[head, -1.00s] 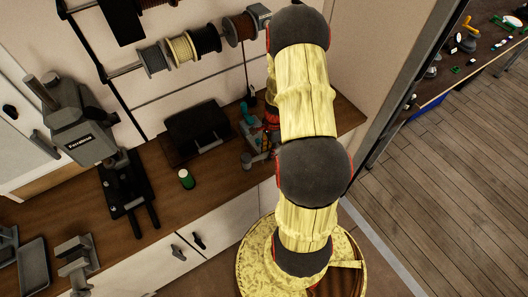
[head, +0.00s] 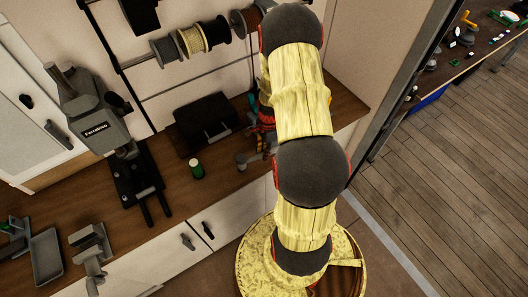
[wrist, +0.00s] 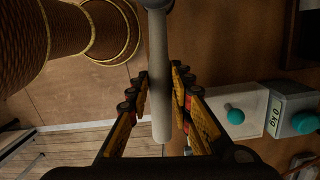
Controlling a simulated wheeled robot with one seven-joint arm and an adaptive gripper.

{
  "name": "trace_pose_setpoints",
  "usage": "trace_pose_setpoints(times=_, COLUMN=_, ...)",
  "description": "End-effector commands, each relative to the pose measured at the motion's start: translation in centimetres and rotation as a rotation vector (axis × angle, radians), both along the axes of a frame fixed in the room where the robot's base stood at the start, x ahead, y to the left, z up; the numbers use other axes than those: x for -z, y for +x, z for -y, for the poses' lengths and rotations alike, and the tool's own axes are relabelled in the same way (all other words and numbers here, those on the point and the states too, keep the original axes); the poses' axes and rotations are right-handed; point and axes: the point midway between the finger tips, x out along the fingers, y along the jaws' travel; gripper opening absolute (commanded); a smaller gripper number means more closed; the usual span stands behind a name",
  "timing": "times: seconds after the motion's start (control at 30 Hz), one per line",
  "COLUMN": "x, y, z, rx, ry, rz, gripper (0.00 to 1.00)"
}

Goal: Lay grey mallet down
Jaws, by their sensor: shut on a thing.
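My gripper (wrist: 160,95) is shut on the grey mallet (wrist: 159,60) in the wrist view. The mallet's pale grey shaft runs nearly straight up and down the picture between the dark and orange fingers.
In the head view a brown bench (head: 222,178) carries a grey machine (head: 100,125), a black case (head: 203,118) and a green jar (head: 196,169). Spools (head: 195,40) hang above. The wrist view shows teal-knobbed boxes (wrist: 235,110) at right.

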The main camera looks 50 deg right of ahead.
Motion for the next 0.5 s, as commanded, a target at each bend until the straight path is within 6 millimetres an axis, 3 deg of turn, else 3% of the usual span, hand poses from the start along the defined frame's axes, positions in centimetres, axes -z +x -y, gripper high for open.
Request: trace_pose_setpoints(times=0.5, x=1.4, y=0.0, z=0.0, rx=0.0, ry=0.0, rz=0.0, gripper=0.0)
